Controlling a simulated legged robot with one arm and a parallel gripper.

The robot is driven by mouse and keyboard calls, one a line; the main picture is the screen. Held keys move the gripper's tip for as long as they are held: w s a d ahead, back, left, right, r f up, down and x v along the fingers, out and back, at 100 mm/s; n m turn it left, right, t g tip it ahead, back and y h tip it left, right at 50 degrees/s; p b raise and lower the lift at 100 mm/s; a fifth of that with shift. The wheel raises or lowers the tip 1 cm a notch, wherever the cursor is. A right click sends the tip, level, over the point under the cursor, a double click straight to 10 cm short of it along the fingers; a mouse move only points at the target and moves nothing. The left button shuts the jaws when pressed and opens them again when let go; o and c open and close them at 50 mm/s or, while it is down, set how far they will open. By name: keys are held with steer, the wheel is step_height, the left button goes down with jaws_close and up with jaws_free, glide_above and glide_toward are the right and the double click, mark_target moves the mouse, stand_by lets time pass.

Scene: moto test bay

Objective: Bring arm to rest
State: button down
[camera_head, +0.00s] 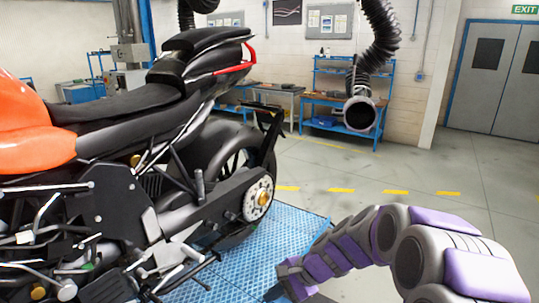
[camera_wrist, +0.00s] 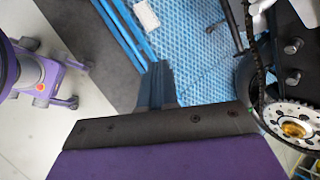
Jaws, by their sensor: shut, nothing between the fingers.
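My arm, purple and grey, reaches in from the lower right of the head view and bends down to the left. My gripper (camera_head: 276,291) is at its end, low in front of the blue platform, partly cut by the bottom edge of the picture. In the wrist view the dark fingers of my gripper (camera_wrist: 158,75) are together with nothing between them. No object is held. The motorcycle (camera_head: 120,115), with an orange tank and black seat, stands to the left of my gripper; its rear sprocket (camera_wrist: 294,128) shows at the right of the wrist view.
The blue textured platform (camera_head: 305,222) lies under the motorcycle. A black exhaust hose (camera_head: 378,35) hangs at the upper middle. Blue workbenches (camera_head: 337,103) stand at the back wall, and grey double doors (camera_head: 495,78) at the right. The floor (camera_head: 400,165) at the right is clear.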

steer(key=s+d+r+n+g+h, duration=0.1)
steer(key=s+d+n+h, duration=0.1)
steer(key=s, duration=0.8)
steer(key=s+d+r+n+h, duration=0.2)
steer(key=s+d, duration=0.4)
steer(key=s, duration=0.5)
steer(key=s+d+r+n+g+h, duration=0.1)
steer(key=s+d+n+h, duration=0.3)
steer(key=s, duration=0.6)
steer(key=shift+s+d+r+n+g, duration=0.3)
steer(key=shift+d+r+n, duration=0.05)
steer(key=shift+n, duration=0.75)
